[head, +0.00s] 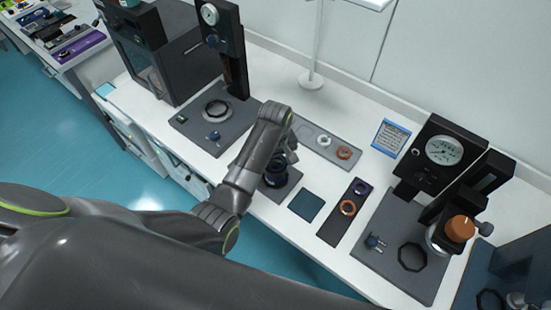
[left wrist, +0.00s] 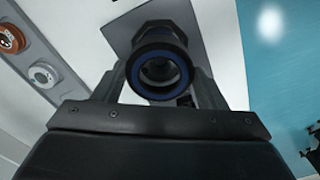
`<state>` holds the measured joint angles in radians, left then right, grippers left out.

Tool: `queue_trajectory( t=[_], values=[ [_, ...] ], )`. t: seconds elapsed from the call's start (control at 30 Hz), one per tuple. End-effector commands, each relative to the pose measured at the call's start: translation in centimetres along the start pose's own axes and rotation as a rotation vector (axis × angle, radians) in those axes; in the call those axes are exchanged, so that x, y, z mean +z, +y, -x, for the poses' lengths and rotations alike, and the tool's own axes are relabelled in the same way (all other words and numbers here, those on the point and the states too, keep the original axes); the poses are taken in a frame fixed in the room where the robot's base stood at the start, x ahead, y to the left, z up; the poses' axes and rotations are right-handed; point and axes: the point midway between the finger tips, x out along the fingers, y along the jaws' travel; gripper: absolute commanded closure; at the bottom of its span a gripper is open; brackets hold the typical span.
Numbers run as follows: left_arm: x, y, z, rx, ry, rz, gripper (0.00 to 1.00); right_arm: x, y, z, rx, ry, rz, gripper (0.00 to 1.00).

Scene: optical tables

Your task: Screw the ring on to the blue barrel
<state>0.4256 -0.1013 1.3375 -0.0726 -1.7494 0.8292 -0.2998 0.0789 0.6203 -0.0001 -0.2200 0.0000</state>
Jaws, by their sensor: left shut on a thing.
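The blue barrel (head: 274,181) stands upright on a small grey plate in the middle of the bench. My left gripper (head: 288,154) comes down over it and is shut on a dark round part, which I take to be the ring. In the left wrist view the ring (left wrist: 160,45) and the blue rim of the barrel (left wrist: 160,98) show roughly in line between the fingers. A dark bore with a grey centre shows through them. I cannot tell whether the ring touches the barrel. My right gripper is not in view.
A dark strip (head: 335,225) to the right carries purple and orange rings. Gauge stands (head: 445,150) (head: 222,40) flank the area. A teal mat (head: 307,205) is bare.

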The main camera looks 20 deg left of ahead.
Motion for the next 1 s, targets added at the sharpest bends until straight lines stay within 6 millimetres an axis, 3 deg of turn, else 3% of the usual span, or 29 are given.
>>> queue_trajectory(
  t=[1.0],
  values=[
    [0.0,-0.01,-0.58,0.0,0.0,0.0,0.57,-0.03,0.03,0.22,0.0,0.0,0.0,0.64]
  ],
)
